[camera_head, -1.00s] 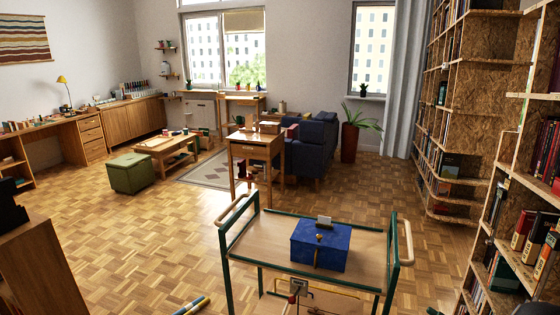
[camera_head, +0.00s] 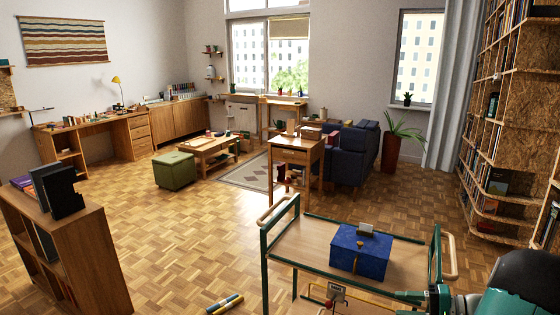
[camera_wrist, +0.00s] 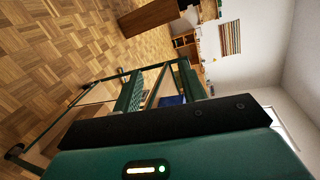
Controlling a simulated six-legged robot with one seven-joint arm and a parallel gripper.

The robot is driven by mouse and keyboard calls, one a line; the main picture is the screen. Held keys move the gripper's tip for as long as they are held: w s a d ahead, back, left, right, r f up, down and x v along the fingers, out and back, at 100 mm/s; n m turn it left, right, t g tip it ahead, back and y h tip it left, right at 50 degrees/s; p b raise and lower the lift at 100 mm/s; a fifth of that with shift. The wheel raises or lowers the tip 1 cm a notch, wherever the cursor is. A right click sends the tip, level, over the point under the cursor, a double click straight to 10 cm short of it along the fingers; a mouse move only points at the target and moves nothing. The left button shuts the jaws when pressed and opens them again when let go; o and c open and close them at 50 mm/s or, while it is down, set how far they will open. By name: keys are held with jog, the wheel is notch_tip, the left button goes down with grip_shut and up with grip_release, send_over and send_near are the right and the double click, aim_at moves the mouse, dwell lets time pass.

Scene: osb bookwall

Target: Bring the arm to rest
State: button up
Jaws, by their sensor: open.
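My gripper (camera_head: 405,304) shows at the lower right in the head view, at the end of my teal and black arm. Its jaws are open, with nothing seen between them. It is beside the right end of a green-framed trolley (camera_head: 310,243), apart from the blue box (camera_head: 345,262) on the trolley's top. Whether it touches the trolley cannot be told. In the wrist view, dark and teal parts of my arm fill the foreground, and a little blue shows behind them.
A low bookcase (camera_head: 90,255) stands at the left, and tall shelves (camera_head: 515,130) stand at the right. A small wooden table (camera_head: 296,150) is behind the trolley. The parquet (camera_head: 180,225) left of the trolley is mostly clear.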

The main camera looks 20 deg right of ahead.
jog(key=w+a+r+n+g+h, duration=0.2)
jog(key=a+r+n+g, duration=0.15)
jog(key=a, duration=0.75)
jog(key=w+a+r+n+g+h, duration=0.1)
jog(key=w+a+r+n+g, duration=0.3)
jog(key=a, duration=0.7)
jog(key=s+a+r+n+h, duration=0.1)
jog(key=s+a+r+h, duration=0.1)
jog(key=a, duration=0.3)
jog(key=s+a+r+n+t+h, duration=0.1)
jog(key=s+a+r+h, duration=0.2)
jog(key=s+a, duration=0.2)
jog(key=s+a+r+n+t+h, duration=0.1)
jog(key=s+a+r+n+h, duration=0.1)
jog(key=a, duration=0.5)
jog(key=shift+s+a+r+h, duration=0.15)
jog(key=shift+s+r+h, duration=0.15)
jog(key=shift+s+r, duration=0.65)
jog(key=shift+s+f, duration=0.1)
jog(key=shift+f, duration=0.05)
jog(key=shift+c, duration=0.5)
jog(key=shift+a, duration=0.1)
